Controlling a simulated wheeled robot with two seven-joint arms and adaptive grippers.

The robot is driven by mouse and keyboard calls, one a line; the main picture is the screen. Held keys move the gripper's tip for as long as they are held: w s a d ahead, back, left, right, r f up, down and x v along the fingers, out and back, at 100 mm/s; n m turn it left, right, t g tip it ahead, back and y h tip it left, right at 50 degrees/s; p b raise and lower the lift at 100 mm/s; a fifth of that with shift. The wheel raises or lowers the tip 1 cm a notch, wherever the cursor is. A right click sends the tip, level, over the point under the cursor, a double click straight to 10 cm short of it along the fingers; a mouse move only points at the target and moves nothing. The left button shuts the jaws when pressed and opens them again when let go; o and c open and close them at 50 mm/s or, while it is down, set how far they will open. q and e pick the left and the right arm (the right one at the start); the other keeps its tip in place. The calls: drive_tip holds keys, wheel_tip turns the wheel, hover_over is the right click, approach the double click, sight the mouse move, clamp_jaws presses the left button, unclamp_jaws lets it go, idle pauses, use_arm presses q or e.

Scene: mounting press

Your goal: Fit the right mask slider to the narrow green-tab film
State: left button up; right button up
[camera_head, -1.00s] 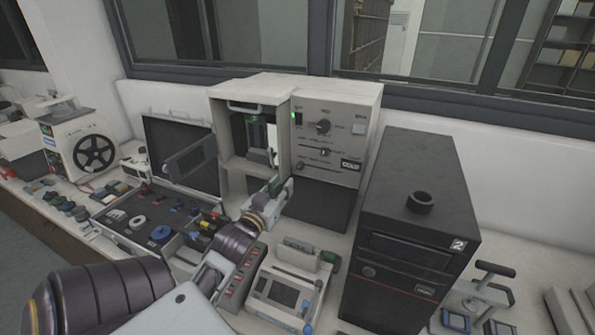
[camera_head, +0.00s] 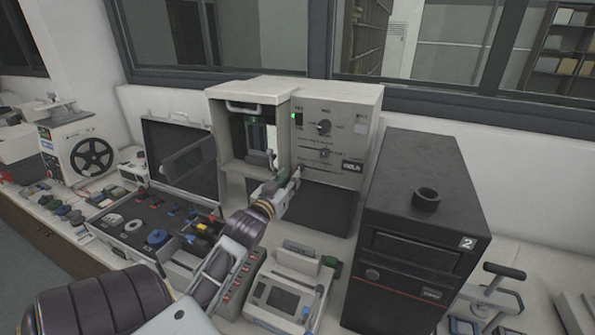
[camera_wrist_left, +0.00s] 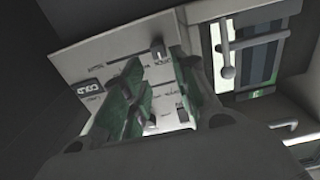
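The beige mounting press (camera_head: 370,112) stands at the back centre, with an open recess at its left and knobs on its panel. A lit window (camera_head: 258,136) shows inside the recess. In the left wrist view it appears as a striped blue-grey window (camera_wrist_left: 258,60), with a pale round-ended lever (camera_wrist_left: 227,72) beside it. I cannot tell which part is the right mask slider or make out the film's green tab. My left gripper (camera_head: 284,184) is in front of the press, below the recess. Its green-padded fingers (camera_wrist_left: 157,92) are apart, with panel knobs visible between them. My right gripper is out of view.
A black tower unit (camera_head: 420,220) stands close to the right of the press. A small device with a screen (camera_head: 285,297) sits in front. An open case (camera_head: 118,240) of parts lies left. A reel machine (camera_head: 82,150) is farther left.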

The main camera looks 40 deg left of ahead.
sight(299, 167)
use_arm(q)
drive_tip(key=shift+p+x, duration=0.5)
drive_tip(key=shift+x, duration=2.9)
clamp_jaws()
